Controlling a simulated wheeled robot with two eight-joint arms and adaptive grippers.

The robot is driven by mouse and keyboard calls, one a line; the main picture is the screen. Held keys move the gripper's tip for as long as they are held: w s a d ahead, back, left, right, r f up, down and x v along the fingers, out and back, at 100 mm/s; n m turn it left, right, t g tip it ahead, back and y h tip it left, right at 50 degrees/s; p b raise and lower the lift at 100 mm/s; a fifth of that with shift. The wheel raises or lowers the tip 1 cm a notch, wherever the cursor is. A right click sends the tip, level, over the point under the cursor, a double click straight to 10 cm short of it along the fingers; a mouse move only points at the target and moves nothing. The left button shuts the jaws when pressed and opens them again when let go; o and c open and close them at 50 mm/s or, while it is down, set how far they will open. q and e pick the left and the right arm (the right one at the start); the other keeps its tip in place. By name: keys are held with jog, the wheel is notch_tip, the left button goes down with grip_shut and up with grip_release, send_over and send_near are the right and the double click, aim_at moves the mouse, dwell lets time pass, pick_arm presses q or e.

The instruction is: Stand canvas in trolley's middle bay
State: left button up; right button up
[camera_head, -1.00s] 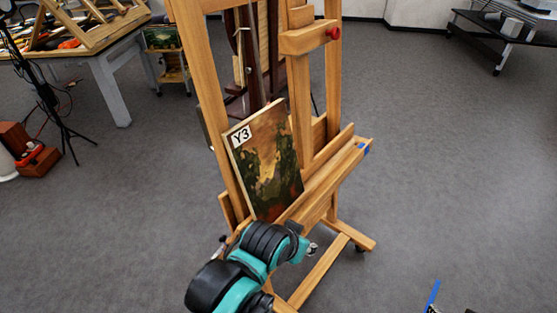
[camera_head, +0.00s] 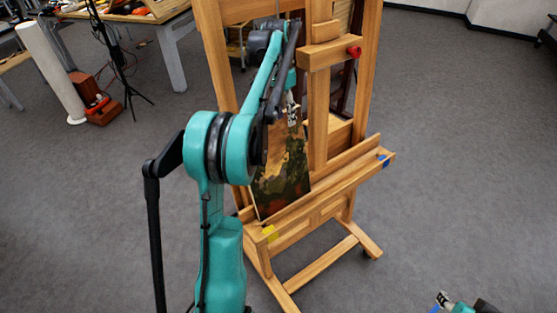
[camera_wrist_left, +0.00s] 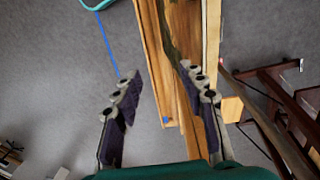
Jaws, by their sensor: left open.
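The canvas (camera_head: 281,180), a dark landscape painting, leans upright on the ledge of the wooden easel (camera_head: 328,198) in the head view. My left arm covers much of its left and upper parts. My left gripper (camera_head: 291,104) is at the canvas's upper edge. In the left wrist view its two fingers (camera_wrist_left: 163,90) are spread apart, with what looks like the canvas's narrow edge (camera_wrist_left: 187,38) running close by the right finger. I cannot tell whether they touch. A tip of my right gripper (camera_head: 443,299) shows at the bottom right. No trolley bays can be made out.
A cluttered worktable (camera_head: 165,28) stands at the back left, with a black tripod (camera_head: 122,65) and a white cylinder (camera_head: 50,75) near it. A small wooden stand (camera_head: 235,48) shows partly behind the easel. The grey floor right of the easel is clear.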

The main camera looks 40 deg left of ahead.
pick_arm(q)
jog(key=p, duration=0.1)
send_near(274, 133)
jog(key=shift+w+d+f+m+g+h, duration=0.35)
jog(key=shift+w+f, duration=0.2)
jog(key=shift+w, duration=0.25)
jog(key=shift+s+a+f+h+b, duration=0.1)
jog(key=shift+a+f+h+b, duration=0.1)
jog(key=shift+a+f, duration=0.3)
jog(key=shift+s+a+f+h+b, duration=0.1)
jog(key=shift+a+f+b, duration=0.1)
jog(key=shift+a+f, duration=0.3)
jog(key=shift+f, duration=0.6)
jog(key=b+x, duration=0.1)
jog(key=x, duration=0.6)
jog(key=shift+s+d+r+b, duration=0.1)
jog(key=shift+d+b, duration=0.05)
jog(key=shift+b, duration=0.25)
grip_shut()
pick_arm(e)
jog(key=shift+f, duration=0.4)
